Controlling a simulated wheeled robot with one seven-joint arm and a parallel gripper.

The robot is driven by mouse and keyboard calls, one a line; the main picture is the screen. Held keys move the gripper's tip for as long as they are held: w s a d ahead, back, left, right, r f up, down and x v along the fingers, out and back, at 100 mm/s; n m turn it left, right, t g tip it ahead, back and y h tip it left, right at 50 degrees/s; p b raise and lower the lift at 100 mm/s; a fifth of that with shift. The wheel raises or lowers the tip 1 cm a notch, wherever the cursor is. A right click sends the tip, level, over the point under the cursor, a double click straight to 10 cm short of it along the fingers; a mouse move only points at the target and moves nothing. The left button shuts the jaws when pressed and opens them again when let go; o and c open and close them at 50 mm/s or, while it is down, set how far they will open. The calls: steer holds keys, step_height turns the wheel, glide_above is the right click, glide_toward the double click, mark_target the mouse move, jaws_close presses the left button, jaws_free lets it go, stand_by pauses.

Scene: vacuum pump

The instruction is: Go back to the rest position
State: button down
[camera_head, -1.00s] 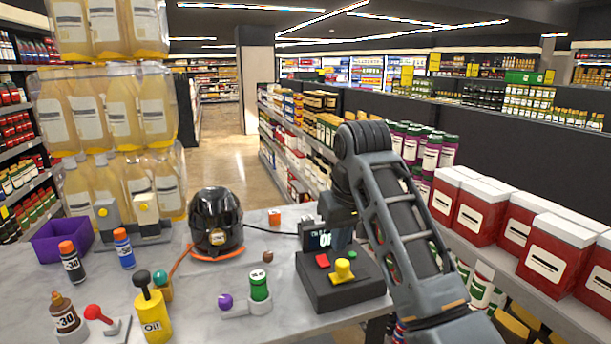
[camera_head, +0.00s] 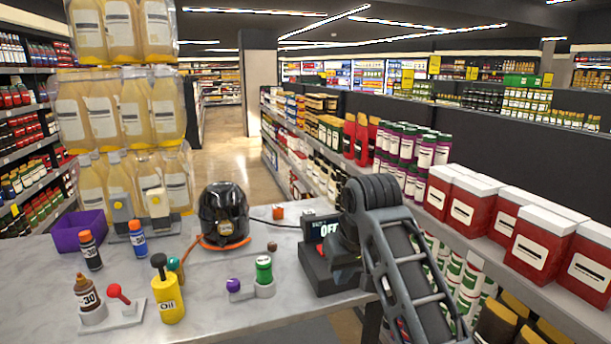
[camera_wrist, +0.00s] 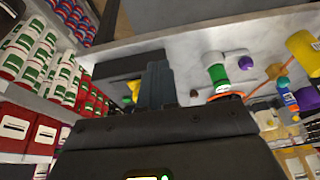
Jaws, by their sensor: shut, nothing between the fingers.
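My gripper (camera_head: 345,272) is shut and empty at the right end of the grey table (camera_head: 215,318). It hangs in front of the black control box (camera_head: 318,274) and hides part of it. In the wrist view the closed fingers (camera_wrist: 157,84) point at the table, with part of the yellow button (camera_wrist: 134,88) beside them. I cannot tell the exact gap to the box. The small display (camera_head: 322,228) behind the box reads OFF. The black vacuum pump (camera_head: 224,215) with an orange base ring stands left of the box.
Tall clear jugs (camera_head: 92,110) rise at the left. A shelf of red boxes (camera_head: 541,249) is close on the right.

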steer(key=s+d+f+m+t+y, duration=0.1)
steer(key=s+f, duration=0.5)
steer(key=f, duration=0.2)
steer(key=s+d+f+t, duration=0.2)
steer(key=s+f, duration=0.3)
steer(key=f, duration=0.4)
steer(key=s+d+f+m+t, duration=0.1)
steer(key=s+d+f, duration=0.1)
steer(key=s, duration=0.5)
steer(key=s+d+f+t, duration=0.1)
steer(key=s+d+f, duration=0.1)
steer(key=s, duration=0.6)
steer(key=s+d+r+m+t+h, duration=0.1)
steer(key=s+d+r+t, duration=0.15)
steer(key=s, duration=0.55)
steer(key=s+d+r+t+h, duration=0.15)
steer(key=s+r, duration=0.25)
steer(key=s, duration=0.5)
steer(key=s+d+r+t, duration=0.2)
steer(key=s+d+r, duration=0.1)
steer(key=s+r, duration=0.7)
step_height(320, 180, up, 3)
steer(key=shift+s+f, duration=0.1)
steer(key=shift+s, duration=0.05)
